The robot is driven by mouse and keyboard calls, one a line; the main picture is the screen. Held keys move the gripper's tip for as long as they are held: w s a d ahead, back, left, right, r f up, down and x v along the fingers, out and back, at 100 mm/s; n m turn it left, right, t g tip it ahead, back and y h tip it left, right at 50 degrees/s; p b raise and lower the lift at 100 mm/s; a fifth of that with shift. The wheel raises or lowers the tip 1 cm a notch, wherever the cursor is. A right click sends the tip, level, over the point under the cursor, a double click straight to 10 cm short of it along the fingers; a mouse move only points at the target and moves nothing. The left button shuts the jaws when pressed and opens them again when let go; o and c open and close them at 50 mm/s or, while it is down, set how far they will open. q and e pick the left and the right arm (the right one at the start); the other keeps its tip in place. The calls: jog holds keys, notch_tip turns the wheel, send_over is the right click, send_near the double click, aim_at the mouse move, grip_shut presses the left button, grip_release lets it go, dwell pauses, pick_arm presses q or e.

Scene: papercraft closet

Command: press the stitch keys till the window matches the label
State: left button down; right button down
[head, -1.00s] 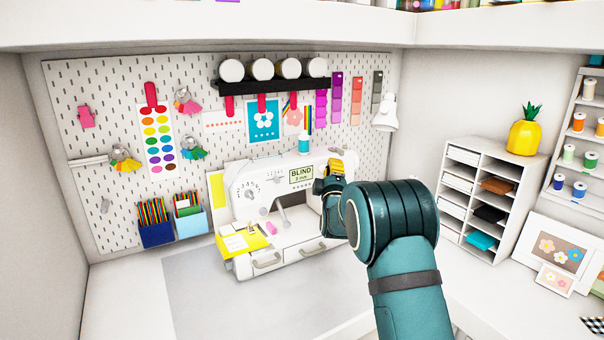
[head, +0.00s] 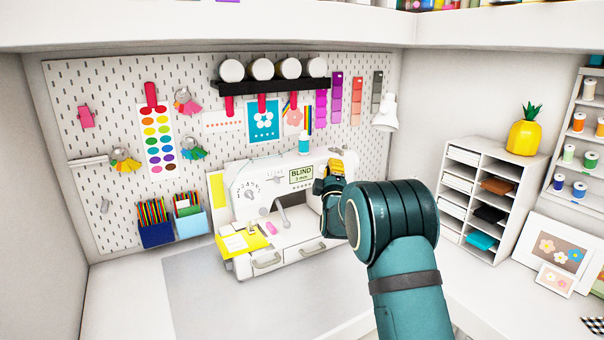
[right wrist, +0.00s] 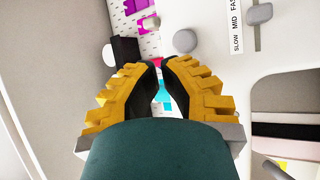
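The white sewing machine (head: 290,222) stands against the pegboard. Its greenish window (head: 301,176) reads BLIND with a smaller line that looks like "2 mm". A row of tiny marks, perhaps the stitch keys, runs just below the window. A yellow sheet with a white paper (head: 240,242) lies at the machine's left; its writing is too small to read. My right gripper (head: 332,170) is just right of the window, in front of the machine. In the right wrist view its fingertips (right wrist: 162,62) come together with nothing visible between them. My left gripper is not in view.
A spool (head: 304,144) stands on top of the machine. The right wrist view shows a speed slider (right wrist: 258,14) on the machine's white body. A white shelf unit (head: 490,200) stands to the right. The grey mat (head: 200,290) in front is clear.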

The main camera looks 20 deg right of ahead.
jog(key=shift+w, duration=0.1)
jog(key=shift+w+b, duration=0.3)
jog(key=shift+w, duration=0.05)
dwell(0.5)
jog(key=shift+s+b, duration=0.35)
jog(key=shift+b, duration=0.1)
jog(key=shift+s, duration=0.15)
jog(key=shift+s+d+b, duration=0.2)
jog(key=shift+s+b, duration=0.9)
jog(key=shift+s, duration=1.8)
